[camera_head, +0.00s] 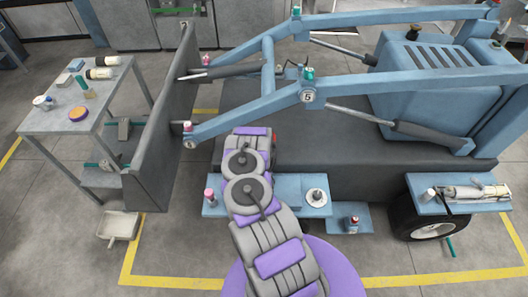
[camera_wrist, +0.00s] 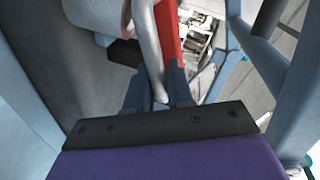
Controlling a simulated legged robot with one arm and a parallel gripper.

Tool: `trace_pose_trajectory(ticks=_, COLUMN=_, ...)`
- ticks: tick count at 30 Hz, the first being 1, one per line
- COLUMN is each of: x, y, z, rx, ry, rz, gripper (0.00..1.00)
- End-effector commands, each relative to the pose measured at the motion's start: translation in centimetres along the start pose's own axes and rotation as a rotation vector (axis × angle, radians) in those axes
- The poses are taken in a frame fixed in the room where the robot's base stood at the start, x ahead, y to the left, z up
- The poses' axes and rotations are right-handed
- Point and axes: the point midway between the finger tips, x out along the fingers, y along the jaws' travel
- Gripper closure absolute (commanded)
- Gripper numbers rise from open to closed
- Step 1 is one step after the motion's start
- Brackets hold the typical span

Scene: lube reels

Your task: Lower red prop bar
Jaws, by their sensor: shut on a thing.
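The red prop bar (camera_wrist: 168,35) shows in the wrist view, running from the top edge down to my gripper (camera_wrist: 156,85). In the head view my arm extends forward beneath the blue loader arms, and the fingers are hidden there. I cannot make out the prop bar in the head view.
Blue loader arms (camera_head: 250,110) overhang my arm, with the front bucket plate (camera_head: 165,110) to the left. A blue shelf (camera_head: 285,182) with small items lies beside my arm. A grey table (camera_head: 62,120) stands at far left.

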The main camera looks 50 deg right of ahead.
Motion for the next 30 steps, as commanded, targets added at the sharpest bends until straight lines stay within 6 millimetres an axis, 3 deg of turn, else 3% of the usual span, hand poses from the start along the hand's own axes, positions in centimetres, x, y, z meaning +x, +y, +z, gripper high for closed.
trace_pose_trajectory(ticks=2, x=-0.1, y=0.5, z=-0.1, rx=0.000, ry=0.003, rz=0.011, gripper=1.00)
trace_pose_trajectory(ticks=3, x=-0.1, y=0.5, z=-0.1, rx=0.000, ry=0.003, rz=0.011, gripper=0.77)
trace_pose_trajectory(ticks=8, x=-0.1, y=0.4, z=-0.1, rx=-0.001, ry=0.002, rz=0.009, gripper=0.62)
trace_pose_trajectory(ticks=16, x=-0.3, y=0.2, z=0.0, rx=-0.002, ry=0.001, rz=0.006, gripper=0.62)
trace_pose_trajectory(ticks=20, x=-1.2, y=0.2, z=0.0, rx=-0.002, ry=0.001, rz=0.006, gripper=0.62)
trace_pose_trajectory(ticks=30, x=-7.8, y=0.2, z=0.0, rx=-0.001, ry=-0.002, rz=0.013, gripper=0.62)
